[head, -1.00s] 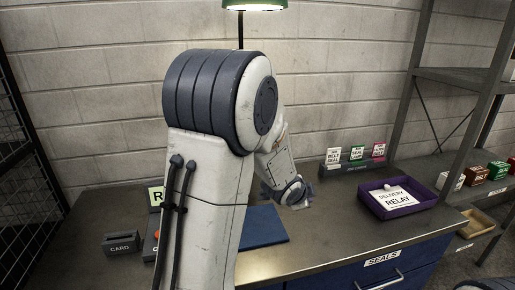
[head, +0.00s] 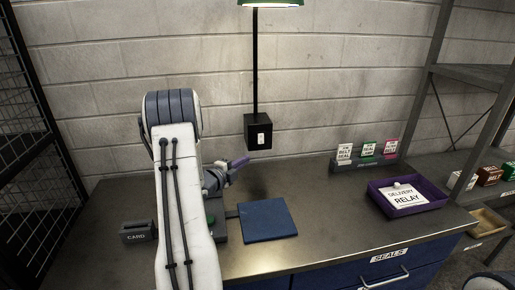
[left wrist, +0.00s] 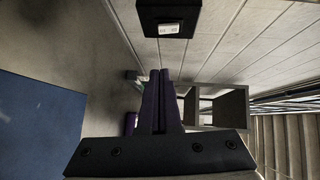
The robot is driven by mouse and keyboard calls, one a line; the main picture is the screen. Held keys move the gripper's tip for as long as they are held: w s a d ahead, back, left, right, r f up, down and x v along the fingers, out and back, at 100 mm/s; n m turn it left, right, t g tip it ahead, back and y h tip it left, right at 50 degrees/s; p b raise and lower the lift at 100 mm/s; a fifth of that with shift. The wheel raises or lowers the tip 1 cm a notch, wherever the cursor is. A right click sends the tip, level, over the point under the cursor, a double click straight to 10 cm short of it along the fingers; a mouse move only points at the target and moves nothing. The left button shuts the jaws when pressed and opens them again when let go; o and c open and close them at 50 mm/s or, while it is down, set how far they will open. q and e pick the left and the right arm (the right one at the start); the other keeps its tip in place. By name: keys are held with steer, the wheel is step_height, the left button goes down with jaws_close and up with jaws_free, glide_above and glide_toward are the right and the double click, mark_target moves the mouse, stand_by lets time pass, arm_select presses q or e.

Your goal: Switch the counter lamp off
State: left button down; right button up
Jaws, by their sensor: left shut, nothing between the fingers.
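The counter lamp has a green shade (head: 270,2), cut off by the top edge of the head view, and it glows underneath. Its black pole runs down to a black box (head: 250,140) by the wall. A small white switch (head: 262,139) is on the box's front. The box and its switch (left wrist: 168,29) also show at the top of the left wrist view. My left gripper (head: 240,162) is shut and empty, with purple fingers just below and left of the box, apart from it. The fingers (left wrist: 158,78) are together in the wrist view. My right gripper is not in view.
A blue mat (head: 267,220) lies on the metal counter. A card holder (head: 138,232) stands at left. A purple tray (head: 407,204) with a delivery relay card and a rack of seal cards (head: 367,160) are at right. Shelves stand far right.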

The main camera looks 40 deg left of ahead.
arm_select(q)
steer(key=p, duration=0.4)
glide_toward(261, 138)
steer(key=w+d+f, duration=0.2)
steer(key=w+d, duration=0.1)
steer(key=d, duration=0.1)
steer(key=shift+w+a+f+p, duration=0.25)
steer(key=shift+w+a+p, duration=0.15)
steer(key=shift+w+a, duration=0.45)
steer(key=shift+w+a+f+p, duration=0.25)
steer(key=shift+w+a+p, duration=0.1)
steer(key=shift+w+a, duration=0.5)
steer(key=shift+s+a, duration=0.1)
steer(key=shift+s, duration=0.05)
